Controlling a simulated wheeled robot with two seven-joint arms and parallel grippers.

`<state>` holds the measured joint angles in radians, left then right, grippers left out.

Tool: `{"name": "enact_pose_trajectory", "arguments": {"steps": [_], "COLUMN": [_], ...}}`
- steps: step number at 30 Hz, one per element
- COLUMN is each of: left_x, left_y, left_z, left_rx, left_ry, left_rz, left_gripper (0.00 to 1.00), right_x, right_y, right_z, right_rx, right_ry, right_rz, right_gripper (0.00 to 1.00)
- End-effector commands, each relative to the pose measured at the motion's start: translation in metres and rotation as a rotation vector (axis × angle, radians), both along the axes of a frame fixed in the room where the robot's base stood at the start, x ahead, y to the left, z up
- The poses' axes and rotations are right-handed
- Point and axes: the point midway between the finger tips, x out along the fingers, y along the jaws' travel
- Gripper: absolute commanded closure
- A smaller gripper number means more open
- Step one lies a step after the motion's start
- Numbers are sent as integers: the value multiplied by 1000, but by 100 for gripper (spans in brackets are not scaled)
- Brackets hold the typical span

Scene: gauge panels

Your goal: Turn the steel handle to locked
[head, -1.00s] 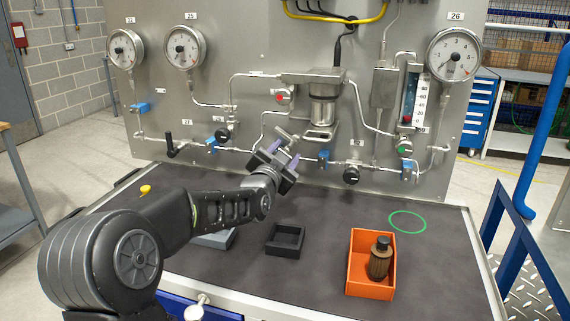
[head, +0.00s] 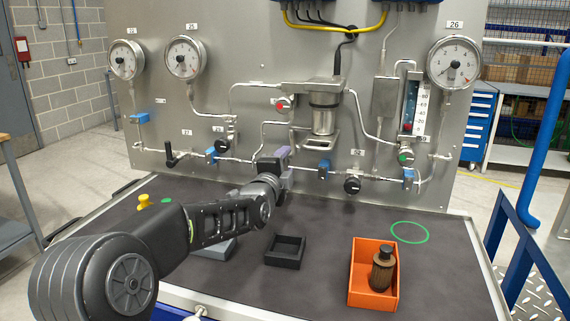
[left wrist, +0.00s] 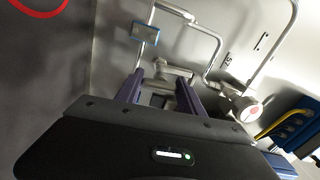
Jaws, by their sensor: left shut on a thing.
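My left gripper (head: 282,157) is at the panel's lower pipe run, left of and below the steel filter housing (head: 322,115). Its purple fingers are shut on the steel handle, which the gripper hides in the head view. In the left wrist view, the steel handle (left wrist: 174,71) shows as a pale metal bar at the fingertips of the gripper (left wrist: 160,80). Its exact angle is hard to tell. My right gripper is in neither view.
The panel carries gauges (head: 182,58), a red-centred knob (head: 283,104), blue-handled valves (head: 324,166) and a black knob (head: 352,185) near the gripper. On the bench are a black tray (head: 286,263) and an orange bin (head: 361,290) holding a brown cylinder (head: 382,270). A green ring (head: 410,232) encloses bare mat.

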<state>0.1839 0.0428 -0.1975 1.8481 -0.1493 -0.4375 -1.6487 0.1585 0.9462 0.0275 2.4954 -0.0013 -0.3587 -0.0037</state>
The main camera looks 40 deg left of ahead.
Motion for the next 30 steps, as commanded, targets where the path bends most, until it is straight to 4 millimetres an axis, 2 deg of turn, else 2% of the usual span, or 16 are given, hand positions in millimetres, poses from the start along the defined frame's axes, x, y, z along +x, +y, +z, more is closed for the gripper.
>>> {"name": "enact_pose_trajectory", "arguments": {"steps": [7, 22, 23, 30], "left_x": [0, 0, 0, 0], "left_y": [0, 0, 0, 0], "left_z": [0, -1, -1, 0], "left_rx": [92, 115, 115, 112], "left_ry": [33, 41, 41, 40], "left_rz": [0, -1, -1, 0], "left_gripper": [95, 95, 52, 33], "right_x": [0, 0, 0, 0], "right_y": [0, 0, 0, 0], "right_z": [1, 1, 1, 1], "right_rx": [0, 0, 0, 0], "right_ry": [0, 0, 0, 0], "right_rz": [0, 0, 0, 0], "right_gripper": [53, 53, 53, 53]}}
